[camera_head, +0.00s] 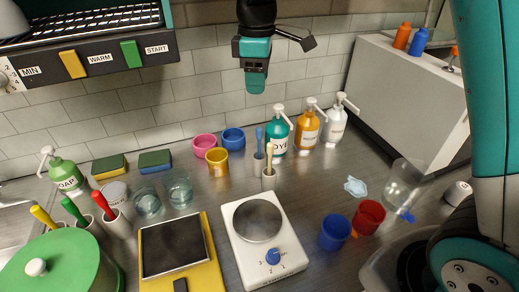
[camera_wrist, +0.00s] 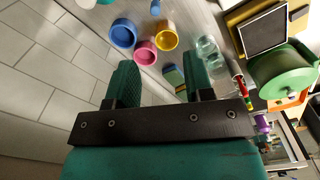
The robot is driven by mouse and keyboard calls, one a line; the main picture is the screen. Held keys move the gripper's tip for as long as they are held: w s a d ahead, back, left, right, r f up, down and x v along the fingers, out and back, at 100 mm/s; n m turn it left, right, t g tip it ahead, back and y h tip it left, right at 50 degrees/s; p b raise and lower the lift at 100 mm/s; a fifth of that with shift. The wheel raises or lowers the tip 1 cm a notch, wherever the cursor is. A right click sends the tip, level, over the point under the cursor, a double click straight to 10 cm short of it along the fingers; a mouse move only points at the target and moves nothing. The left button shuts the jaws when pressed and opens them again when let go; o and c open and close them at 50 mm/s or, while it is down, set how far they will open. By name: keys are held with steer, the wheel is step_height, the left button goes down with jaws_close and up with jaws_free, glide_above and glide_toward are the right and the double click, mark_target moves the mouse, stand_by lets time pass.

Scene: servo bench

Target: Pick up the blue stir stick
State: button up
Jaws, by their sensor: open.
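The blue stir stick (camera_head: 259,137) stands upright in a narrow grey holder (camera_head: 258,162) on the bench, near the back wall. A second holder (camera_head: 269,180) just in front of it carries a cream-coloured stick (camera_head: 269,157). My gripper (camera_head: 254,82) hangs in front of the tiled wall, above and apart from the sticks. In the wrist view my gripper (camera_wrist: 161,82) is open, with nothing between its two dark fingers. A grey holder (camera_wrist: 155,8) shows at the top edge there; I cannot make out the blue stick in that view.
Pump bottles (camera_head: 278,134) stand close right of the sticks. A yellow mug (camera_head: 217,161), pink bowl (camera_head: 204,145) and blue bowl (camera_head: 233,138) stand close left. Bare bench (camera_head: 315,190) shows to the right.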

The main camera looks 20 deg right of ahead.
steer(key=p, duration=0.3)
glide_above(259, 139)
steer(key=f, duration=1.1)
steer(key=shift+w+f, duration=0.35)
steer(key=shift+d+f+p, duration=0.1)
steer(key=shift+f+p, duration=1.25)
steer(key=shift+f, duration=1.45)
steer(key=shift+c, duration=0.3)
jaws_close()
